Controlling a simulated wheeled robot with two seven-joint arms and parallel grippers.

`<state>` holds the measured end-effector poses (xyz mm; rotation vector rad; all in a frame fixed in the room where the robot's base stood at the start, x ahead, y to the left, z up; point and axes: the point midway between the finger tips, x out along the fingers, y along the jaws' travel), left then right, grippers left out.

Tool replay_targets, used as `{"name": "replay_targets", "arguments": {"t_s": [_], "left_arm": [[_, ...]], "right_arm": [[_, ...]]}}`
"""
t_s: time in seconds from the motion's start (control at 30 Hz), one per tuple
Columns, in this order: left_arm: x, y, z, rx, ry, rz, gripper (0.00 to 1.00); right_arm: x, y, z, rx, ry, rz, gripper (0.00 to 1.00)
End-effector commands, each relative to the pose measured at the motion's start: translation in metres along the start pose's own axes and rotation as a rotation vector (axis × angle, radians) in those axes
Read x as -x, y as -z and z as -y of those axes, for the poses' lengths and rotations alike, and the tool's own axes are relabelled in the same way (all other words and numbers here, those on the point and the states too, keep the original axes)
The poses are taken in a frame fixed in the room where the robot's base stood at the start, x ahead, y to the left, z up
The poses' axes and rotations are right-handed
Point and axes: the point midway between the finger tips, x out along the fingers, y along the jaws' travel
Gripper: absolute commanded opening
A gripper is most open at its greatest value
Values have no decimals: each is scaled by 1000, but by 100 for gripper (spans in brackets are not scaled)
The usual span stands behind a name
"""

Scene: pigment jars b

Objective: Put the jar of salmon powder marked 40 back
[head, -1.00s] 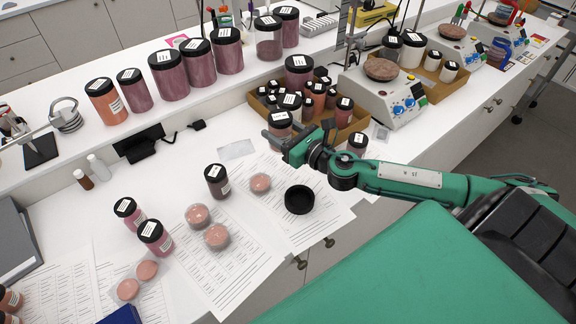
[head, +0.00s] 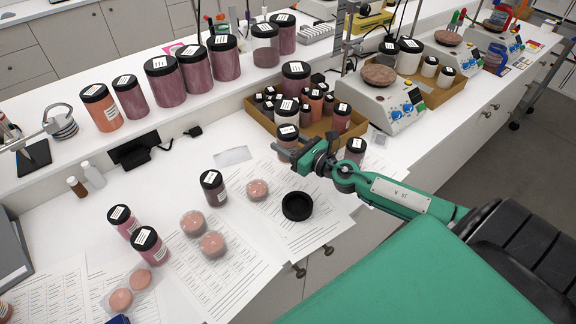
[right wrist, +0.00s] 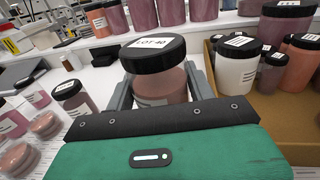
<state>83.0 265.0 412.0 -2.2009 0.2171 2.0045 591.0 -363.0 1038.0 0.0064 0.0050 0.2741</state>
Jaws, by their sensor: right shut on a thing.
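The jar marked LOT 40 (right wrist: 158,75) has a black lid and dull salmon-pink contents. It stands upright between the fingers of my right gripper (right wrist: 152,92), which is shut on it. In the head view the held jar (head: 287,143) is at the front left of the cardboard tray (head: 262,121), close to its edge. My right gripper (head: 296,156) reaches it from the right. I cannot tell whether the jar's base touches anything. My left gripper is not in view.
Several small jars crowd the tray; a jar with a pale body (right wrist: 237,62) is close right of the held jar. Another jar (head: 355,150) stands right of my gripper. A black lid (head: 297,206) lies on papers. Large jars (head: 165,81) line the raised shelf.

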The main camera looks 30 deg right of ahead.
Motion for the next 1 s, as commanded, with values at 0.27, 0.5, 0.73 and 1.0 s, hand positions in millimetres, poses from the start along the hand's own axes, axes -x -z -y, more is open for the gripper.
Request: {"name": "replay_targets", "arguments": {"t_s": [0.27, 0.5, 0.73, 1.0], "left_arm": [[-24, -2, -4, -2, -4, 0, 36], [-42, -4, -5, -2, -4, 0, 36], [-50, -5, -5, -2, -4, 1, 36], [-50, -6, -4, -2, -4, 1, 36]], "right_arm": [[0, 37, 0, -1, 1, 2, 27], [0, 62, 0, -2, 2, 2, 27], [0, 77, 1, 1, 1, 2, 27], [0, 76, 1, 1, 0, 1, 27]]}}
